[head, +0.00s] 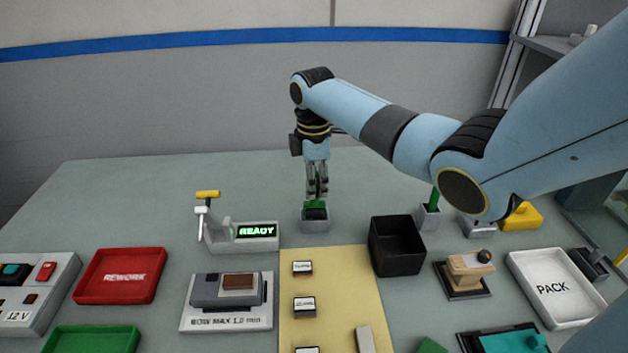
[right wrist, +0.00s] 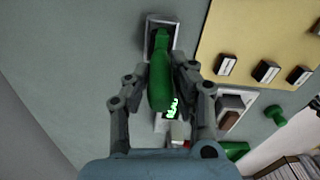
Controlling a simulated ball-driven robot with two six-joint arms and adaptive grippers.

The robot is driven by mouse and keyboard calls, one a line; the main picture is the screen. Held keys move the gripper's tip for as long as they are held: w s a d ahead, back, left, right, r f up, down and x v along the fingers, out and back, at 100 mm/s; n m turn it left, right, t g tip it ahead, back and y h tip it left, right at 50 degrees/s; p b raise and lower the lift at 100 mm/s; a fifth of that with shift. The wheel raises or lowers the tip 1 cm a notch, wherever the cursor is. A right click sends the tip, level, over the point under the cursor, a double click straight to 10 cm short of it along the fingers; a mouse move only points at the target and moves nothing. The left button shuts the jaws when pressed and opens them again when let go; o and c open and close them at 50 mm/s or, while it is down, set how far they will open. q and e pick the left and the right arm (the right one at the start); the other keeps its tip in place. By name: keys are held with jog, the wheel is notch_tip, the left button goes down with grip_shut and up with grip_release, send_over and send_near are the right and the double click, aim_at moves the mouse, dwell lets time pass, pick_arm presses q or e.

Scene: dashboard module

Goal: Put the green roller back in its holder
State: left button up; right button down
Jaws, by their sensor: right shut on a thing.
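My right gripper (head: 317,188) is shut on the green roller (right wrist: 160,84), with a finger on each side of its handle. In the right wrist view the handle points toward the camera, and its far end is at the opening of a small grey holder (right wrist: 177,38). In the head view the holder (head: 316,226) stands directly below the gripper, and a bit of green (head: 315,203) shows at its top. The fingers hide much of the roller, so I cannot tell how deep it sits. My left gripper is not in view.
A stand with a READY display (head: 257,231) is left of the holder. A black bin (head: 396,248) and a grey cup (head: 429,218) with another green handle (head: 434,199) are to the right. A tan mat (head: 333,270) with labelled blocks lies in front. The table behind is clear.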

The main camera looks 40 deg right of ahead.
aim_at(314, 203)
jog(key=shift+f+b, duration=0.95)
jog(key=shift+f, duration=0.65)
jog(key=c, duration=1.1)
grip_release()
jog(key=shift+o, duration=0.2)
jog(key=shift+r, duration=0.1)
notch_tip(314, 203, up, 12)
jog(key=shift+f, duration=0.1)
